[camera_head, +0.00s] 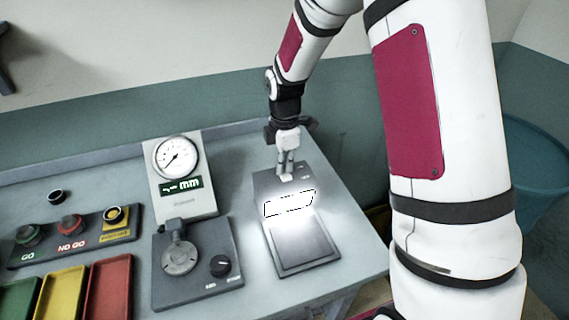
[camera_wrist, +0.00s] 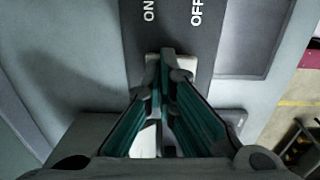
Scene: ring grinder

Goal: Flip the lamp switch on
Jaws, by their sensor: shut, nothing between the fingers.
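The lamp unit (camera_head: 262,184) is a dark, flat box on the grey bench, with a brightly glowing white panel (camera_head: 290,204) across its middle. The lamp is lit. A small pale switch (camera_head: 287,178) sits at its far end. In the wrist view the switch (camera_wrist: 166,53) shows just beyond my fingertips, between the printed words ON on the left and OFF on the right. My gripper (camera_head: 286,172) is shut and empty, pointing down at the switch. It also fills the middle of the wrist view (camera_wrist: 166,76). The fingertips seem to touch the switch or be very close; they partly hide it.
Left of the lamp stand a dial gauge (camera_head: 177,157) and a dark fixture with a knob (camera_head: 221,266). Further left are a button panel (camera_head: 75,238) and red, yellow and green trays (camera_head: 108,288). A teal bin (camera_head: 530,165) stands beyond the bench's right edge.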

